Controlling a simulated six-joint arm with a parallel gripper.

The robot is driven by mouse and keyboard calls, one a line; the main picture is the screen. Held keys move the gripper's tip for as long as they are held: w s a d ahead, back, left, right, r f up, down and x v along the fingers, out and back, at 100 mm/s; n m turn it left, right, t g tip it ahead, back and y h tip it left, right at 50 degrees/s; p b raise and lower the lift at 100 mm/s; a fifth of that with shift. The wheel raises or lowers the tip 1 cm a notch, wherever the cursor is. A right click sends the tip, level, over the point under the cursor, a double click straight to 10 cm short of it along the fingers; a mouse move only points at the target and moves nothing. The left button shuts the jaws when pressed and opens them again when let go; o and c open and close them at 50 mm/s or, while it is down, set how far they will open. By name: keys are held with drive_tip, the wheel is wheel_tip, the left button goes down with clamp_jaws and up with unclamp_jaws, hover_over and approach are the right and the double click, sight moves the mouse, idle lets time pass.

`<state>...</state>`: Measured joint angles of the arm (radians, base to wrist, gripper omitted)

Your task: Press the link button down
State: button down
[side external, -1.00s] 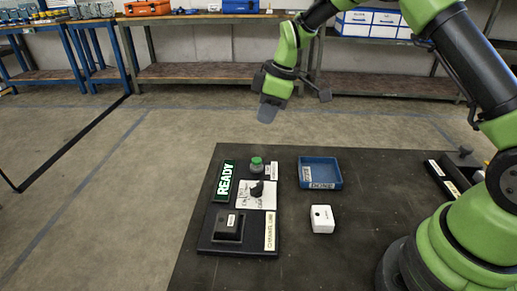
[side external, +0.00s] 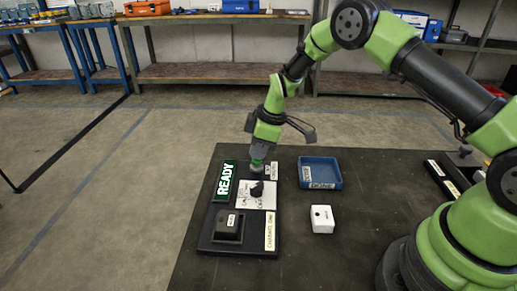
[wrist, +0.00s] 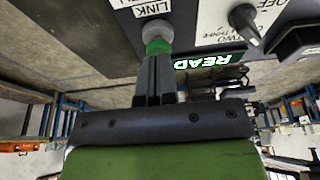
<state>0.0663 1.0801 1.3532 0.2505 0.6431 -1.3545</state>
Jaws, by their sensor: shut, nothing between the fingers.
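The link button is a green button with a grey collar (wrist: 157,38), beside a white LINK label (wrist: 152,10) on the dark control panel. In the side view the green button (side external: 257,162) shows just under my fingertips. My gripper (side external: 259,153) is shut and empty, pointing down over the button. In the wrist view my closed fingers (wrist: 156,60) reach the button and overlap it. I cannot tell how far the button is pressed in.
On the panel (side external: 205,243) are a lit READY sign (side external: 225,181), a black knob on a white dial plate (side external: 243,200) and a black box (side external: 228,222). A blue tray (side external: 320,172) and a white block (side external: 322,219) stand to the right. The table's front area is clear.

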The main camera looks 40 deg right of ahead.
drive_tip(key=shift+f, duration=1.2)
drive_tip(key=shift+s, duration=0.1)
drive_tip(key=shift+r, duration=0.1)
drive_tip(key=r, duration=0.5)
drive_tip(key=shift+w+d+r, duration=0.1)
drive_tip(key=shift+w+r, duration=0.15)
drive_tip(key=shift+r, duration=0.1)
wheel_tip(320, 180, up, 8)
hover_over(267, 169)
drive_tip(key=shift+s+d+r, duration=0.1)
drive_tip(key=shift+d+r, duration=0.15)
drive_tip(key=shift+r, duration=0.15)
